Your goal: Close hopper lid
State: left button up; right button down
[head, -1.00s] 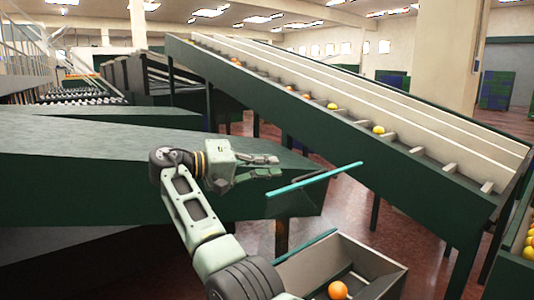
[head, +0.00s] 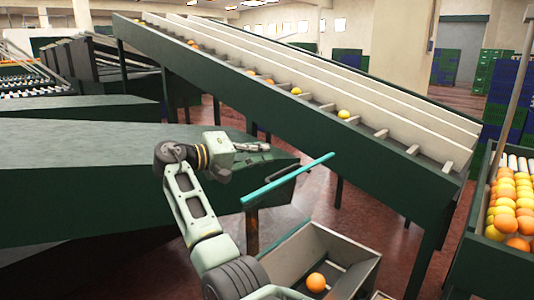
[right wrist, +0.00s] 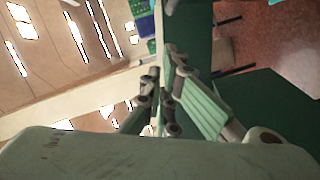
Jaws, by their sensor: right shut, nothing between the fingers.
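The hopper (head: 350,240) is an open grey bin at the bottom of the head view, with one orange (head: 316,282) inside. What looks like its lid shows as a long teal edge (head: 290,180), raised and tilted above and behind the bin's left side. Most of its face is hard to make out. My right gripper (head: 252,153) is left of the teal edge, beside its middle, shut and empty. It appears apart from the edge, though depth is unclear. Its closed fingers show in the right wrist view (right wrist: 165,92), where I cannot identify the lid. My left gripper is not in view.
A green sloping conveyor (head: 300,115) carrying several fruits runs behind the hopper. A broad dark green surface (head: 90,155) lies left of my right arm. A bin of oranges (head: 480,256) stands at the right edge. Reddish floor is free between hopper and conveyor.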

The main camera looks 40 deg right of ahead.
jog(key=shift+s+f+p, duration=0.3)
jog(key=shift+s+f, duration=0.05)
jog(key=shift+s, duration=0.45)
jog(key=shift+s+f+p, duration=0.3)
jog(key=shift+s+f, duration=0.05)
jog(key=shift+s, duration=0.45)
jog(key=shift+a, duration=0.15)
